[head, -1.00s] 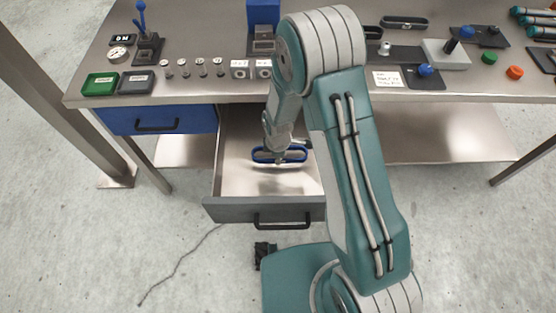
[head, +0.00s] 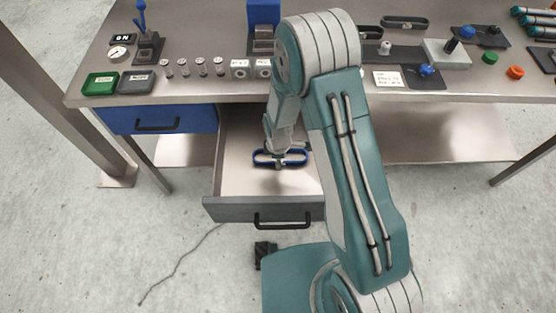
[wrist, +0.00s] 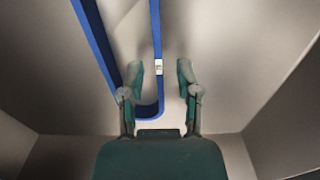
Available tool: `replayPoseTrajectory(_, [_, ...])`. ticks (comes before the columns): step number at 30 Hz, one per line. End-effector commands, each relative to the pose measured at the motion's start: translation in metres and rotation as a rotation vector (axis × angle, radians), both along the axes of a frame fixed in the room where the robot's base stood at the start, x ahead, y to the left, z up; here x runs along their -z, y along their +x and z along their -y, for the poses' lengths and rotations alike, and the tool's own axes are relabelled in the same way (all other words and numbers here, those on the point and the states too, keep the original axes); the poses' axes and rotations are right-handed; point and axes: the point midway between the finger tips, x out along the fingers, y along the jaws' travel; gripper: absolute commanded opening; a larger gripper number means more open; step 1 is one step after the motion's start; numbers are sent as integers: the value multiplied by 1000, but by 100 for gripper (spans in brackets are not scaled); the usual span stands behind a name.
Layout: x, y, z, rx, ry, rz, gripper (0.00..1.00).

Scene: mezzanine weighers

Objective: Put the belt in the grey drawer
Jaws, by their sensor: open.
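The belt is a blue loop (head: 262,162) lying flat in the pulled-out grey drawer (head: 235,210), inside its walls. In the wrist view the blue belt (wrist: 97,38) runs up from between my fingers, with a small white mark on its right strand. My gripper (wrist: 159,72) is open, with one finger on each side of that strand and a gap to each. In the head view my gripper (head: 283,151) is low in the drawer, over the belt. My arm hides the drawer's right side.
A blue drawer (head: 160,119) is shut to the left. The bench top (head: 215,92) holds a green tray (head: 100,84), a grey tray (head: 137,82), several small weights and a dark belt-like loop (head: 405,22). A cable (head: 182,262) lies on the floor.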

Motion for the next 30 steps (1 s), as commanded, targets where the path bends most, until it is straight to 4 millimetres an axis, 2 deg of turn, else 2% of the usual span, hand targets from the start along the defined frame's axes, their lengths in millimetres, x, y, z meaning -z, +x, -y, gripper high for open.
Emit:
replayPoseTrajectory(15, [-95, 1, 0, 0, 2, 6, 43])
replayPoseTrajectory(21, [-114, 1, 0, 0, 1, 2, 43])
replayPoseTrajectory(28, [-119, 1, 1, 9, 2, 5, 43])
replayPoseTrajectory(30, [-131, 1, 4, 44, 5, 18, 43])
